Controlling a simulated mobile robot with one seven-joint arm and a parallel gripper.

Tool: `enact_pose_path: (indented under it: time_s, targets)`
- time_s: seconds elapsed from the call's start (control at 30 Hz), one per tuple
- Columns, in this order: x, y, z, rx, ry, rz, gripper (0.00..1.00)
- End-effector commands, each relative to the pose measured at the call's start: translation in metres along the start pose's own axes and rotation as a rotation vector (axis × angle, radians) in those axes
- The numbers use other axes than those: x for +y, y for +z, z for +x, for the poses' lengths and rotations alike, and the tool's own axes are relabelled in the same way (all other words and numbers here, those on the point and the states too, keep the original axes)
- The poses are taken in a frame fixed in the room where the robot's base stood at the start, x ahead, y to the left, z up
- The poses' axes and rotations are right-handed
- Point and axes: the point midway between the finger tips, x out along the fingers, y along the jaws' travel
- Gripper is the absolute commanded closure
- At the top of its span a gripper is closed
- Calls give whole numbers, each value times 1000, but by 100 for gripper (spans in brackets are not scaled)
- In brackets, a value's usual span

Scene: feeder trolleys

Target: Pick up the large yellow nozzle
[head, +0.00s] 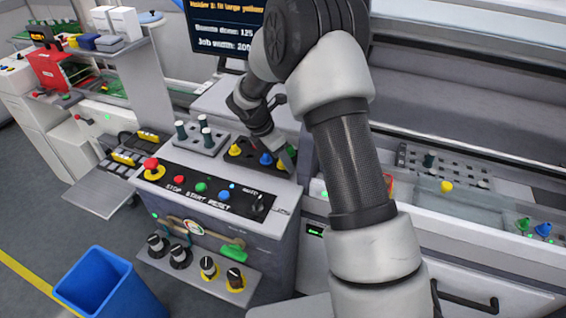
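Two yellow pieces show, and I cannot tell by size which is the large yellow nozzle. One yellow nozzle (235,150) sits at the left of a black holder (247,163) on top of the grey control cabinet, beside blue nozzles. Another yellow piece (446,186) stands in the machine bed at the right. My gripper (285,160) is low over the right end of the black holder, to the right of the first yellow nozzle and apart from it. My arm partly hides it, and I cannot see whether its fingers are open or hold anything.
A grey block with dark green-topped pegs (203,138) stands left of the holder. The cabinet front has a red stop knob (151,164) and coloured buttons. Several black knobs sit on a lower ledge (190,262). A blue bin (108,285) stands on the floor. A screen (225,25) is behind.

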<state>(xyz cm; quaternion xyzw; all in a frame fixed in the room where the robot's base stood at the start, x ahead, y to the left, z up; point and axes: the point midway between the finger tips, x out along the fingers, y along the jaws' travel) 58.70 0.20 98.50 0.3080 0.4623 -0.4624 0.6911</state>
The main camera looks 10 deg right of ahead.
Motion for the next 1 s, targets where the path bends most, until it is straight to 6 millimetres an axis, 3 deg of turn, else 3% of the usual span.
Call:
enact_pose_path:
  time_s: [0.2, 0.47, 0.77, 1.0]
  targets:
    - [0, 0, 2, 0, 2, 1, 48]
    - [0, 0, 1, 0, 2, 0, 92]
    - [1, 2, -3, -1, 3, 1, 92]
    - [1, 19, -42, -1, 6, 3, 92]
